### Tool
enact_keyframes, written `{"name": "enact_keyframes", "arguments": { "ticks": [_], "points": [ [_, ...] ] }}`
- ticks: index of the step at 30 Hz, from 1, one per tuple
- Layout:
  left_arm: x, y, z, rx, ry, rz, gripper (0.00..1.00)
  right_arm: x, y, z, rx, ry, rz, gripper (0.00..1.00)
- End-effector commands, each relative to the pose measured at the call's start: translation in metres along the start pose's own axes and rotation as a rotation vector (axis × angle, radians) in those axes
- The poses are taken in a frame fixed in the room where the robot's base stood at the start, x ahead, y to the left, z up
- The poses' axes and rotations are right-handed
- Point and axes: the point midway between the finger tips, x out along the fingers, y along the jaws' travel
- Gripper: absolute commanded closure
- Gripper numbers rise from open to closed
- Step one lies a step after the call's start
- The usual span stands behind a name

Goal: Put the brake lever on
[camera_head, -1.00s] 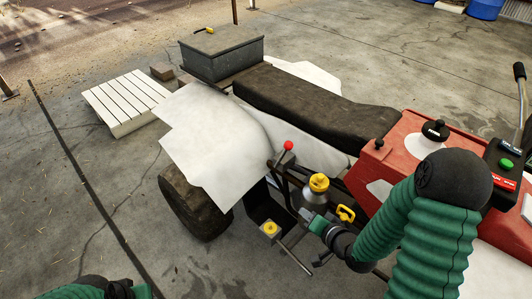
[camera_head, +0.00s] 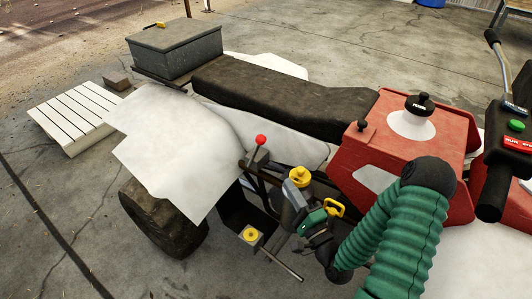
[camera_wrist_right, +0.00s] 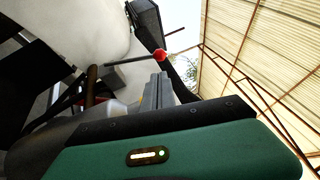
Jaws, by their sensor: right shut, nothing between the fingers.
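The lever with a red ball knob (camera_head: 261,140), which I take for the brake lever, stands up from a grey bracket beside the seat of a red and white vehicle. The knob also shows in the right wrist view (camera_wrist_right: 160,56), just beyond the fingertips. My right gripper (camera_head: 291,206) is below and to the right of the knob in the head view, apart from it. Its fingers (camera_wrist_right: 157,88) are shut with nothing between them and point up towards the knob. The lower part of the lever is partly hidden. My left gripper is out of view.
A yellow-capped part (camera_head: 299,176) and a yellow handle (camera_head: 335,208) are close around my right gripper. A pedal with a yellow disc (camera_head: 250,235) and a thin bar lie below. The black seat (camera_head: 260,98), white fender (camera_head: 175,150) and red bodywork (camera_head: 390,145) surround this spot.

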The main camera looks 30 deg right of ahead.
Motion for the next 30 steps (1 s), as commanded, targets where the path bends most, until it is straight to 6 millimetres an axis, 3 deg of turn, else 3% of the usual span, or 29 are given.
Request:
{"name": "enact_keyframes", "arguments": {
  "ticks": [4,8,10,12,21,30],
  "points": [
    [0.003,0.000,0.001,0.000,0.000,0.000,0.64,0.002,0.002,0.000,-0.002,-0.002,0.002,1.00],
    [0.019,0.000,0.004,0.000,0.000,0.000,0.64,0.014,0.007,-0.001,-0.008,-0.004,0.000,1.00],
    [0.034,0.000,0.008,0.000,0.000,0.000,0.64,0.025,0.009,-0.001,-0.008,-0.005,-0.001,1.00],
    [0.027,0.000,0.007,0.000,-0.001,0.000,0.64,0.042,0.002,0.000,-0.007,-0.005,0.000,1.00],
    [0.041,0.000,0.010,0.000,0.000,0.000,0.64,0.107,0.003,0.000,-0.004,-0.004,0.000,1.00],
    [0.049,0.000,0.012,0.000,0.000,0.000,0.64,0.140,0.002,0.000,-0.002,-0.002,0.004,1.00]
  ]
}}
